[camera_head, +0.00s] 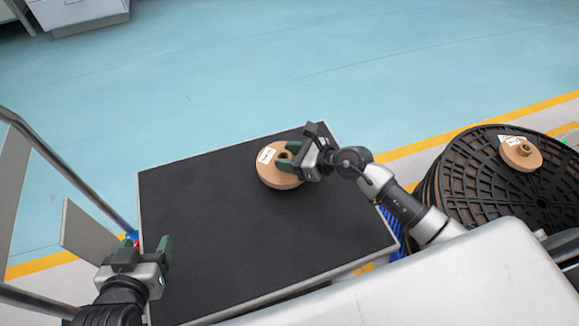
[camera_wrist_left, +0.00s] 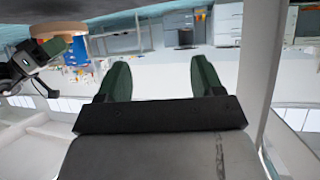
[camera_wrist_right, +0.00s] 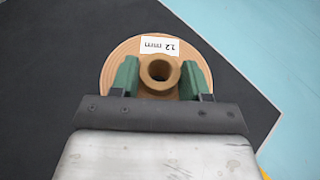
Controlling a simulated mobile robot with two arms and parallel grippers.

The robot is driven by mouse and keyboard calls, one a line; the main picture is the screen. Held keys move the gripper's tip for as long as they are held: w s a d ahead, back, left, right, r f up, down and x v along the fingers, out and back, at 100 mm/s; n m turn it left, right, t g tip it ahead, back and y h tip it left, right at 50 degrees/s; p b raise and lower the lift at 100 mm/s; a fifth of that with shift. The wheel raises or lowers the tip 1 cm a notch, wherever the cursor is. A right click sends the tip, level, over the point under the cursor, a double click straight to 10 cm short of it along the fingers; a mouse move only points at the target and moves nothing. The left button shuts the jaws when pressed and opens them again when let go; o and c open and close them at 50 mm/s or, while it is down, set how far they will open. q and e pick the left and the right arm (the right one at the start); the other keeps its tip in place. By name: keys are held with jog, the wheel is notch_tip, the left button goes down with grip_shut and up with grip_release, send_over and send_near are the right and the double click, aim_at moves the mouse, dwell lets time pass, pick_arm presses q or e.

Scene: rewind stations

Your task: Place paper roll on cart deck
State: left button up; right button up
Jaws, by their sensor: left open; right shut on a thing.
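The paper roll (camera_head: 272,171) is a flat tan disc with a raised centre core and a white label. It is over the far middle part of the black cart deck (camera_head: 250,235); whether it touches the deck is hard to tell. My right gripper (camera_head: 291,158) is shut on the roll's core. In the right wrist view the fingers (camera_wrist_right: 160,78) stand on both sides of the core, and the label reads 12 mm. My left gripper (camera_head: 153,250) is open and empty at the deck's left edge. Its spread fingers also show in the left wrist view (camera_wrist_left: 155,80).
A large black reel (camera_head: 485,185) stands right of the cart, with another tan roll (camera_head: 521,154) on top. A metal rail (camera_head: 60,165) runs along the left. Most of the deck is bare. The blue floor beyond is clear, apart from a white cabinet (camera_head: 78,12) at the far left.

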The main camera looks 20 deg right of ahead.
jog(key=shift+d+f, duration=0.1)
jog(key=shift+f, duration=0.25)
notch_tip(320, 180, down, 3)
jog(key=shift+r+b, duration=0.15)
jog(key=shift+b, duration=0.8)
pick_arm(q)
notch_tip(320, 180, up, 6)
jog(key=w+d+t+h, duration=0.1)
jog(key=w+t, duration=0.1)
jog(key=t, duration=0.3)
jog(key=shift+w+d+f+h, duration=0.15)
jog(key=shift+w+d+h, duration=0.15)
jog(key=shift+w+d, duration=0.05)
pick_arm(e)
jog(key=o, duration=1)
pick_arm(q)
jog(key=shift+r+t, duration=0.25)
jog(key=shift+t, duration=0.05)
